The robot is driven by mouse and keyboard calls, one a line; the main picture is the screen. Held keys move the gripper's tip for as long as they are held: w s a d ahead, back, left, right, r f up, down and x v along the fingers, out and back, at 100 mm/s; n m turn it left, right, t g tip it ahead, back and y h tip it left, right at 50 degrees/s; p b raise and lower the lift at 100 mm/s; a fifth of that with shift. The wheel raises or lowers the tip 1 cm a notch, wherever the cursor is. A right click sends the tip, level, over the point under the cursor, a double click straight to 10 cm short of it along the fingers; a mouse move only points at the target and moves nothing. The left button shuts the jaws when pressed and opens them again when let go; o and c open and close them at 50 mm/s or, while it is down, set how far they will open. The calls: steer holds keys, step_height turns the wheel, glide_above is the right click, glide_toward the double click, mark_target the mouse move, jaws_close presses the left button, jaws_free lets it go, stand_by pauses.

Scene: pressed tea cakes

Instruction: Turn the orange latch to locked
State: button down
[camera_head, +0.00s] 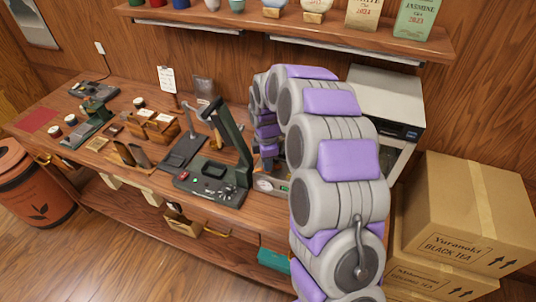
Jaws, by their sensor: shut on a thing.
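My arm curves up and over from the right and comes down behind the dark green press (236,160) on the workbench. My gripper (264,165) is small and partly hidden between the press and my own arm links. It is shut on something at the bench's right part. A small orange patch (269,152) shows right at the gripper and appears to be the orange latch. Its angle and whether it is locked cannot be made out. A grey device with a round dial (265,184) sits just below the gripper, largely covered by my arm.
The wooden workbench (60,108) holds a red mat (38,121), wooden boxes (162,128) and several tools. A shelf (300,30) with tea tins hangs above. Cardboard boxes (470,215) and a white cabinet (385,100) stand right. An orange bin (25,190) is at left.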

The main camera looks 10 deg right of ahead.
steer(key=n+p, duration=0.1)
steer(key=n, duration=0.1)
steer(key=n+p, duration=0.3)
steer(key=shift+a+r+n+p, duration=0.1)
steer(key=shift+r+n+p, duration=0.25)
steer(key=shift+n+p, duration=0.05)
steer(key=n+p, duration=0.2)
steer(key=n, duration=0.1)
steer(key=n+p, duration=0.1)
steer(key=n, duration=0.1)
steer(key=shift+s+f, duration=0.1)
steer(key=shift+f, duration=0.15)
steer(key=shift+n+p, duration=0.3)
steer(key=shift+n, duration=0.1)
steer(key=shift+s, duration=0.1)
steer(key=c, duration=1.2)
jaws_free()
steer(key=shift+f, duration=0.1)
steer(key=shift+o, duration=0.2)
step_height(320, 180, up, 17)
steer(key=shift+r+p, duration=0.2)
steer(key=shift+p, duration=0.1)
